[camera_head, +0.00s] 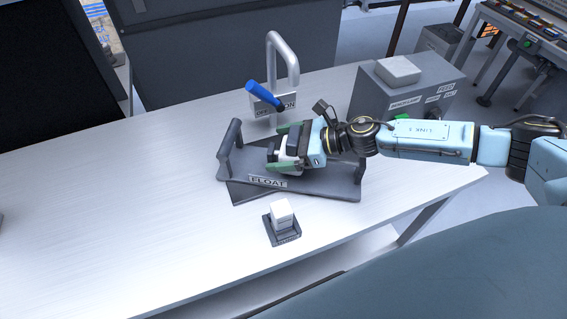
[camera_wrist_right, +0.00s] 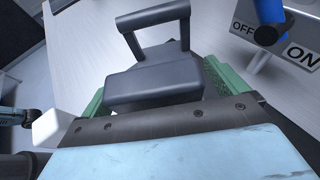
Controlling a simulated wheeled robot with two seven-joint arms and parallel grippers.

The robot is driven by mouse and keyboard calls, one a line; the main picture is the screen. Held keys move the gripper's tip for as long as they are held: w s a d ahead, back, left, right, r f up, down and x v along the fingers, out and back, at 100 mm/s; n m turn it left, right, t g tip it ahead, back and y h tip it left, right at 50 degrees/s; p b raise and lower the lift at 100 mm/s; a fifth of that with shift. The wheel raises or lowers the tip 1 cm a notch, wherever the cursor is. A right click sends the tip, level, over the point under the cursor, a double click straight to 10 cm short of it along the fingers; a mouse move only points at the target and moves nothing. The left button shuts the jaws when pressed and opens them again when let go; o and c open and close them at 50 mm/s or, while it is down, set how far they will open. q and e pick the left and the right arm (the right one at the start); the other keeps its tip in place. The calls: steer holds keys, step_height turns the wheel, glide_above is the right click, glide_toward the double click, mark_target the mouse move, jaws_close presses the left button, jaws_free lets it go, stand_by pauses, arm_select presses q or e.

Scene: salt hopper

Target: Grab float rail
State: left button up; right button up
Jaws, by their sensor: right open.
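The float rail (camera_head: 339,186) is a dark grey base labelled FLOAT, with raised ends, on the white table. My right gripper (camera_head: 274,155), with green finger pads, is open over the middle of it. In the right wrist view a dark grey block (camera_wrist_right: 155,88) lies between the pads of the right gripper (camera_wrist_right: 155,95), and a dark handle-like end (camera_wrist_right: 153,17) rises beyond. I cannot tell whether the pads touch the block. The arm hides part of the rail. A small light-blue and black piece at the wrist view's left edge may be my left gripper; its jaws cannot be made out.
A blue-handled lever (camera_head: 262,95) with an OFF/ON plate stands behind the rail, beside a grey pipe (camera_head: 283,45). A white block on a small dark stand (camera_head: 283,238) is in front. A grey labelled box (camera_head: 379,98) is at back right. The table's left side (camera_head: 90,210) is clear.

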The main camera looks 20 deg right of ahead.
steer(key=c, duration=1.9)
steer(key=shift+r, duration=0.1)
steer(key=shift+c, duration=0.7)
steer(key=shift+r, duration=0.1)
